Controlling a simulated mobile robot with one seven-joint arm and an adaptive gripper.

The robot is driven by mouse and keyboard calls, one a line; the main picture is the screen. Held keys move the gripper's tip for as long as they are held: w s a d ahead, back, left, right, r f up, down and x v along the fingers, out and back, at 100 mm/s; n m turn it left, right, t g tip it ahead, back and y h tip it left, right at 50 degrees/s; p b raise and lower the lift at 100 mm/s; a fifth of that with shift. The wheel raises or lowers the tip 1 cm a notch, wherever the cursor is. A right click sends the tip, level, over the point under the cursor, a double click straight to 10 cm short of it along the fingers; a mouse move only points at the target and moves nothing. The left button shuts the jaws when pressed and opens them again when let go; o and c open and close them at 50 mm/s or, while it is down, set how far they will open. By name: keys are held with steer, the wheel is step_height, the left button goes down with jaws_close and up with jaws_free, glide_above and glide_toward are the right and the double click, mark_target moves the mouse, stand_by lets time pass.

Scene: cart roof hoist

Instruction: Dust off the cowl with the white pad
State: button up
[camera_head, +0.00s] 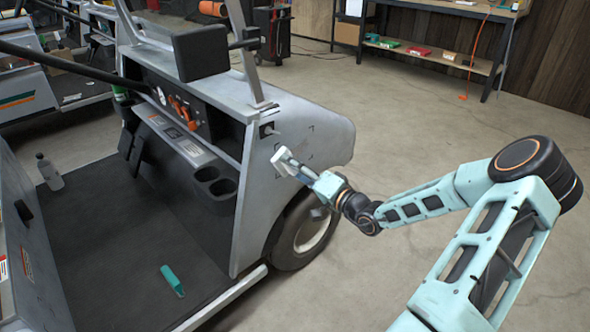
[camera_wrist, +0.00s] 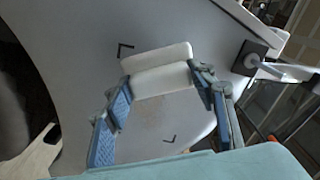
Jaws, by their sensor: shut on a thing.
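The cowl (camera_head: 313,125) is the light grey front body panel of the cart, above the front wheel. It also fills much of the wrist view (camera_wrist: 75,50), with black corner marks and a faint brownish patch below the pad. The white pad (camera_head: 285,161) is against or very close to the cowl's side; contact cannot be told for sure. It shows as a white block in the wrist view (camera_wrist: 160,75). My gripper (camera_head: 305,172) is shut on the pad, its blue fingers (camera_wrist: 160,95) on either side of it.
The front wheel (camera_head: 303,232) is just below my gripper. The cart's windshield post (camera_head: 245,50) and black mirror-like box (camera_head: 201,51) rise above the cowl. A teal bottle (camera_head: 172,280) lies on the cart floor. A workbench (camera_head: 430,55) stands at the back; the floor to the right is open.

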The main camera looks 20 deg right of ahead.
steer(key=shift+w+a, duration=0.1)
steer(key=shift+w, duration=0.25)
steer(key=shift+w+d+b, duration=0.3)
steer(key=shift+w+d, duration=0.15)
steer(key=shift+d, duration=0.7)
steer(key=shift+w+d+b, duration=0.25)
steer(key=shift+w+d, duration=0.15)
steer(key=shift+d, duration=0.7)
steer(key=shift+w+d+b, duration=0.3)
steer(key=shift+w+d, duration=0.15)
steer(key=shift+d, duration=0.7)
steer(key=shift+w+d, duration=0.25)
steer(key=shift+d, duration=0.45)
steer(key=shift+w+d, duration=0.25)
steer(key=shift+d, duration=0.5)
steer(key=shift+w+d, duration=0.25)
steer(key=shift+d, duration=0.45)
steer(key=shift+w, duration=0.1)
steer(key=shift+s+a, duration=0.7)
steer(key=shift+a, duration=1.2)
steer(key=shift+s+a, duration=0.65)
steer(key=shift+a, duration=1.2)
steer(key=shift+s+a, duration=0.7)
steer(key=shift+a, duration=1.2)
